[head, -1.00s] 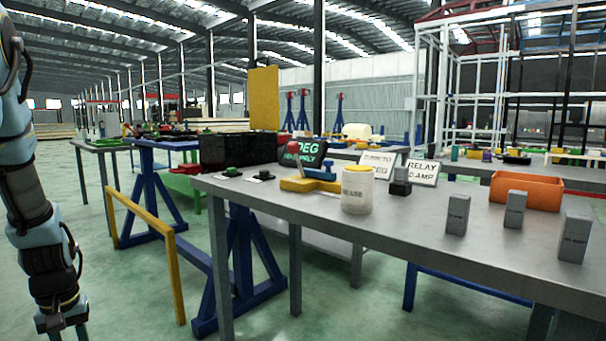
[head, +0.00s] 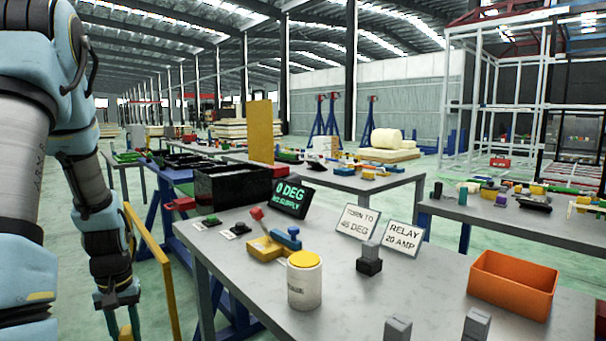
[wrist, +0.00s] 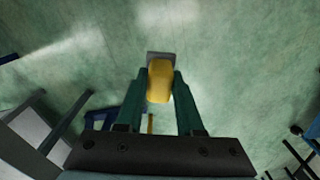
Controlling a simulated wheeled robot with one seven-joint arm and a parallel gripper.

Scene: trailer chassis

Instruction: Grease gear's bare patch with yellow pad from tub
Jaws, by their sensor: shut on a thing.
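My gripper (wrist: 160,88) is shut on a yellow pad (wrist: 160,84) with a grey piece at its far end, held over green floor. In the head view my gripper (head: 122,325) hangs low at the left, away from the table, with its fingertips cut off by the lower edge. A white tub (head: 305,288) with a yellow top and dark lettering stands upright on the near grey table. I cannot make out a gear or its bare patch in these frames.
The near grey table (head: 365,295) bears a yellow and blue fixture with a red-knobbed lever (head: 272,245), an orange bin (head: 512,284), grey-topped blocks (head: 369,260), signs (head: 357,221) and a black crate (head: 232,188). A yellow rail (head: 152,260) stands between my arm and the table.

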